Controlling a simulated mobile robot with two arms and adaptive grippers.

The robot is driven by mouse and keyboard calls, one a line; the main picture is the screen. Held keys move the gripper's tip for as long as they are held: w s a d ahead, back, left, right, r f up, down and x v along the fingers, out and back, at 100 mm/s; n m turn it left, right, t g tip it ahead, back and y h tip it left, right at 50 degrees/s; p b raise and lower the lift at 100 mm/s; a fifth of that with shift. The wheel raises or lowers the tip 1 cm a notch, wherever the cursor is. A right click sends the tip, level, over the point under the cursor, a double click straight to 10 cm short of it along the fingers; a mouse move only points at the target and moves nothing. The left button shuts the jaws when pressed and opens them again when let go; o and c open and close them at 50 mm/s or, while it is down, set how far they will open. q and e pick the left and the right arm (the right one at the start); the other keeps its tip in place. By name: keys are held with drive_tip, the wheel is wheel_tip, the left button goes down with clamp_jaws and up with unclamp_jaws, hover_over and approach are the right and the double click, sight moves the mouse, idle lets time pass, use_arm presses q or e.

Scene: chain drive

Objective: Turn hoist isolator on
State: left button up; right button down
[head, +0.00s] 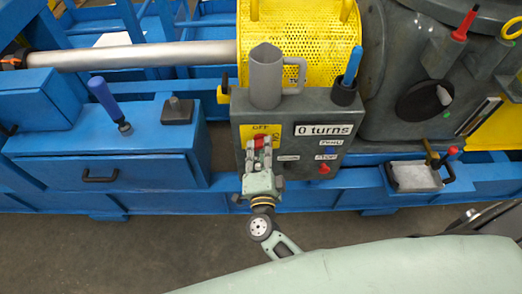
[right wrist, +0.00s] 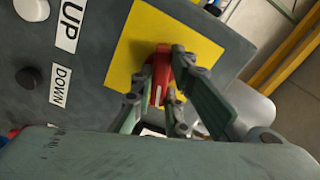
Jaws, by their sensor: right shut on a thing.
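The hoist isolator is a red rotary handle (right wrist: 160,75) on a yellow plate (right wrist: 126,58), on the front of a dark grey control box (head: 312,117). In the head view the red handle (head: 259,141) shows just above my right gripper (head: 259,155), below an "OFF" label. My right gripper (right wrist: 163,88) is shut on the red handle, one finger on each side of it. A white mark shows on the handle. Part of the handle and plate is hidden by the fingers. My left gripper is not in view.
The box carries a "0 turns" display (head: 324,129), a red stop button (head: 324,169) and a blue button (head: 330,151). A grey mug (head: 265,78) and a holder with a blue-handled tool (head: 350,72) stand on top. A blue drawer unit (head: 100,160) is at left.

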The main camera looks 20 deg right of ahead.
drive_tip(key=shift+f+m+b, duration=0.1)
drive_tip(key=shift+m+b, duration=0.6)
drive_tip(key=shift+m, duration=1.3)
drive_tip(key=c, duration=1.7)
unclamp_jaws()
drive_tip(key=v, duration=1.2)
drive_tip(key=shift+s, duration=0.1)
